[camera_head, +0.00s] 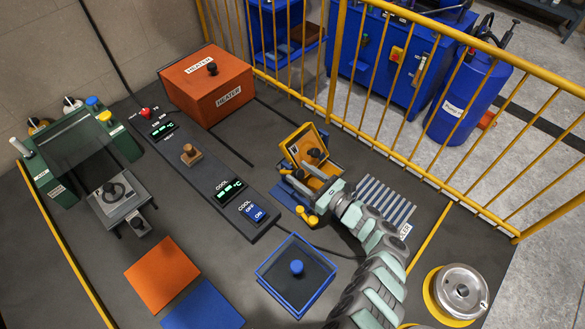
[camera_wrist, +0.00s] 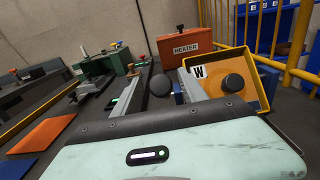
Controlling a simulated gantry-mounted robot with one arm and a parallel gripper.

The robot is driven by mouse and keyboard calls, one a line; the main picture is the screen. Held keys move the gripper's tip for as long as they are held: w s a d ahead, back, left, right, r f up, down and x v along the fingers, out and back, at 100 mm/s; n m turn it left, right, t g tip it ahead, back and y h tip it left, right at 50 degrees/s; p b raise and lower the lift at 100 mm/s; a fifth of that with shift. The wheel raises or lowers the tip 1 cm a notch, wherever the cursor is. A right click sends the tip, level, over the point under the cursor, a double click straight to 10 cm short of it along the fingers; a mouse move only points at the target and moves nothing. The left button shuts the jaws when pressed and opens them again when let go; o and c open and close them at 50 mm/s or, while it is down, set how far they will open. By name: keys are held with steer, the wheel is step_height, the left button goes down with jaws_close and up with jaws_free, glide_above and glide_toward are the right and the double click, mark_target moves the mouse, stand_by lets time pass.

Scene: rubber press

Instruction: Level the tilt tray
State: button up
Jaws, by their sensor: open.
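The yellow tilt tray (camera_head: 325,184) stands right of centre in the head view, on a blue base (camera_head: 286,196). Its upper yellow plate is slanted, and black knobs show at it. In the wrist view the yellow tray (camera_wrist: 264,77) is at the right, with a "W" label and a large black knob (camera_wrist: 233,84) in front of it. My gripper (camera_wrist: 163,76) is open there, its two grey fingers apart; the knob lies to the right of both. In the head view my arm partly hides the tray's near side, and contact is unclear.
The orange heater (camera_head: 214,87) stands behind to the left. A control strip (camera_head: 210,170) runs left of the tray. A blue-framed lidded box (camera_head: 297,275) is in front, and a striped blue rack (camera_head: 388,199) is at right. The yellow railing (camera_head: 390,155) closes off the back.

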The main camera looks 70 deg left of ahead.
steer(key=shift+x, duration=1.85)
steer(key=shift+c, duration=0.4)
jaws_close()
